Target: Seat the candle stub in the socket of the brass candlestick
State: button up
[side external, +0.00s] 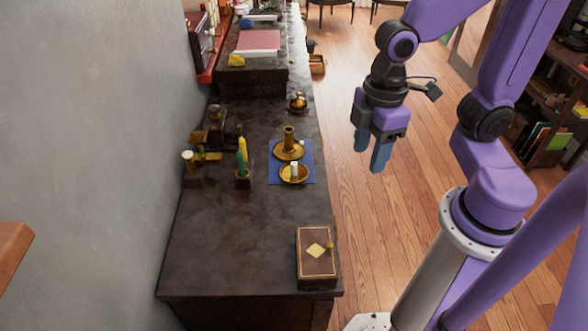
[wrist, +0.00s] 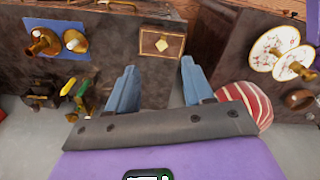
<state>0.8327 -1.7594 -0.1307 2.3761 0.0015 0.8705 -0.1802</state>
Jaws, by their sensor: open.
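The brass candlestick (side external: 289,138) stands upright on a blue mat (side external: 307,149), with a round dish foot. In front of it on the mat is a small brass dish (side external: 294,179) with the short white candle stub (side external: 294,168) upright on it. My gripper (side external: 369,158) is open and empty, high and to the right of the counter, apart from both. In the wrist view its blue fingers (wrist: 158,78) are spread.
A dark box with a gold diamond (side external: 317,253) lies at the counter's near right. Left of the mat stand green and yellow candles (side external: 242,160) in a holder, and other brass pieces (side external: 208,157). The counter's (side external: 235,240) near middle is clear.

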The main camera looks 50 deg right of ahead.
jog(key=w+f, duration=0.3)
jog(key=w, duration=0.7)
send_over(294, 163)
notch_tip(294, 163, down, 12)
jog(key=shift+n, duration=0.3)
notch_tip(294, 163, down, 17)
jog(key=shift+r, duration=0.1)
grip_shut()
